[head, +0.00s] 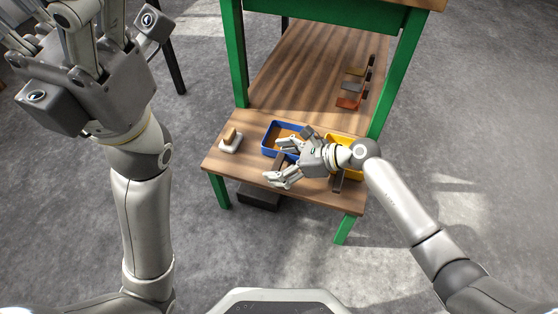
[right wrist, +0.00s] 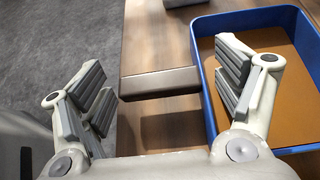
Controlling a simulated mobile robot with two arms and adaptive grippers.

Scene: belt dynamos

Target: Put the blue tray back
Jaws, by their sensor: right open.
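The blue tray (head: 265,147) sits on the front part of the wooden table, left of a yellow tray. In the right wrist view the blue tray (right wrist: 206,90) is on the right, with a flat orange-brown floor. A dark bar (right wrist: 160,83) sticks out from its left wall there, like a handle. My right gripper (head: 283,162) is open over the blue tray's near side. In the wrist view its fingers (right wrist: 165,85) stand either side of the bar, apart from it, one overlapping the tray. My left gripper (head: 90,45) is raised at upper left, away from the table, its fingertips partly cut off.
The yellow tray (head: 332,172) is partly hidden by my right arm. A white holder with a tan block (head: 231,141) stands at the table's left. Small coloured pieces (head: 348,103) stand farther back on the right. Green table legs and a dark box (head: 258,196) below are obstacles.

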